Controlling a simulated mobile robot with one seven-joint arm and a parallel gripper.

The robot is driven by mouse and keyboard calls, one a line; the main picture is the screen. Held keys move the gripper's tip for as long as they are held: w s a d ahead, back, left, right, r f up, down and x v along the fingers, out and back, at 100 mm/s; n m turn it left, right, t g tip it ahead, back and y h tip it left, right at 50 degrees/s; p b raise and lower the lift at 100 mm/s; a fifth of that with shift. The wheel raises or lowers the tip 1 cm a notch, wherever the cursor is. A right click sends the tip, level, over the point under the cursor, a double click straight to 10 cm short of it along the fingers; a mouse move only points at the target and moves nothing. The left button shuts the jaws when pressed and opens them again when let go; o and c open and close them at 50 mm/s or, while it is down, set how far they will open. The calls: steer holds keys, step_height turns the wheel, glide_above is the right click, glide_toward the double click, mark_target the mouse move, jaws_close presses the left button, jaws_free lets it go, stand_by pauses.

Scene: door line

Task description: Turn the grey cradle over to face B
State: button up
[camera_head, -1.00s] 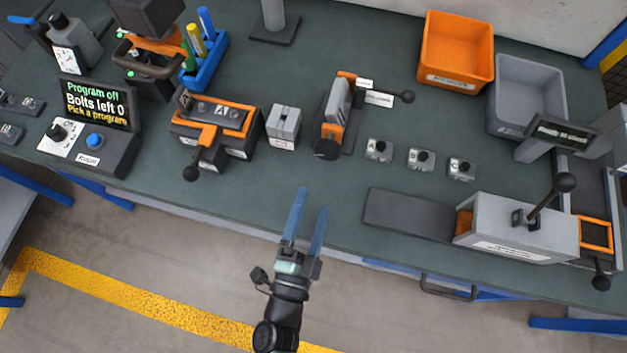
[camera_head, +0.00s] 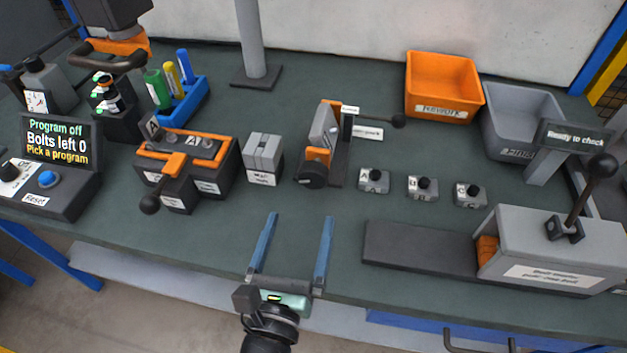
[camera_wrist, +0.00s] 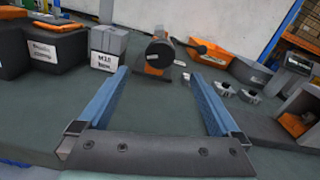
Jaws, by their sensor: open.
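A dark grey fixture with orange clamp parts (camera_head: 215,150) stands at the left of the bench. Its top carries an "A" mark, and a black ball lever points to the front. In the middle stands another fixture with an upright grey plate (camera_head: 324,125), orange parts and a round black knob (camera_head: 312,176). I cannot tell for certain which one is the grey cradle; no face B is readable. My gripper (camera_head: 300,216) is open and empty, over the front of the bench, in front of both fixtures. In the wrist view its fingers (camera_wrist: 158,71) frame bare bench, with the round knob beyond.
A grey labelled block (camera_head: 262,160) stands between the fixtures. Three small switch boxes (camera_head: 423,188) sit to the right. A grey housing with a lever (camera_head: 550,240) and a dark slab stand front right. Orange (camera_head: 440,85) and grey bins are behind. The front middle is clear.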

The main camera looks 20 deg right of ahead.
mark_target(312, 181)
steer(key=x, duration=1.1)
steer(key=c, duration=1.4)
steer(key=shift+o, duration=0.2)
